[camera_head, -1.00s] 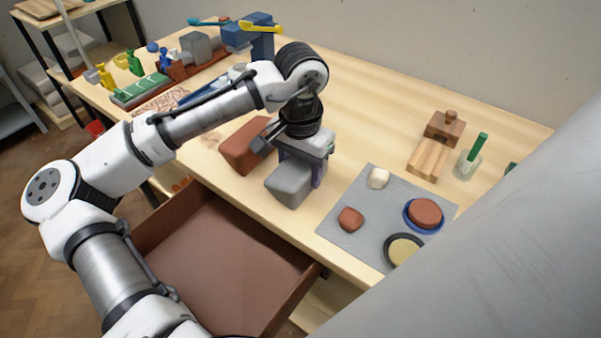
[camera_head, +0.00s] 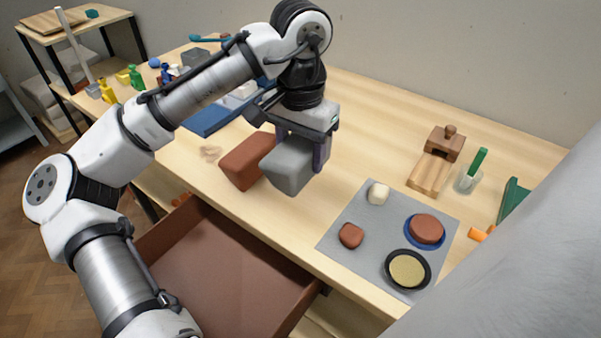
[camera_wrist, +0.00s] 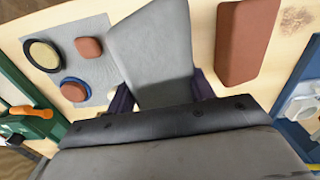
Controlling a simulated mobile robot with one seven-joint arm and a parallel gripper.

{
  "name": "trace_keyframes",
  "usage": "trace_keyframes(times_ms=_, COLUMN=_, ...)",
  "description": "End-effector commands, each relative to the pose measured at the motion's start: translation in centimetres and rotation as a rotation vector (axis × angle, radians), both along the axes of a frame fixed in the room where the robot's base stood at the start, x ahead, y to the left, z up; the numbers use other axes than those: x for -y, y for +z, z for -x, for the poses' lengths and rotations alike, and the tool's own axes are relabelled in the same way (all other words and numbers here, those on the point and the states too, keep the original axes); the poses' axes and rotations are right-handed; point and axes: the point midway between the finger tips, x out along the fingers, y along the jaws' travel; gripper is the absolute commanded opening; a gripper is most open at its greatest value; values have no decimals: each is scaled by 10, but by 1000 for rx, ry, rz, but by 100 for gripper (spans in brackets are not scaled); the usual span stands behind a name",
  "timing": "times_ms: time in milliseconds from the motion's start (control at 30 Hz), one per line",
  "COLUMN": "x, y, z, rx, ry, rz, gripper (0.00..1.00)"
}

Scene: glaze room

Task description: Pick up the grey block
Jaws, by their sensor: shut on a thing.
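The grey block (camera_head: 289,163) is a large rounded block held between the fingers of my gripper (camera_head: 302,152). It appears raised above the table, in front of and partly overlapping the red-brown block (camera_head: 244,161) in the head view. In the wrist view the grey block (camera_wrist: 151,52) fills the middle, with the dark fingers of my gripper (camera_wrist: 162,93) on its two sides. The red-brown block lies on the table to its right in the wrist view (camera_wrist: 246,42), apart from it there.
A grey mat (camera_head: 345,262) on the right bears a white lump, a red-brown lump and two round dishes. A wooden tool (camera_head: 430,172) and a cup with a green handle (camera_head: 468,178) stand behind it. An open, empty-looking drawer (camera_head: 225,275) juts out in front.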

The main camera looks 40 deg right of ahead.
Motion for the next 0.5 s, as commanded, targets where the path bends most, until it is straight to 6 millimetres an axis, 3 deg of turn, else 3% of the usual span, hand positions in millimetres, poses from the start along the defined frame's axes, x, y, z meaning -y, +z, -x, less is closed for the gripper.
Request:
trace_keyframes(times_ms=33, x=1, y=16, z=0, rx=3, ry=0, rz=4, gripper=0)
trace_keyframes(times_ms=200, x=0, y=58, z=-1, rx=6, ry=2, rz=1, gripper=0)
trace_keyframes(times_ms=500, x=0, y=104, z=0, rx=3, ry=1, rz=2, gripper=0)
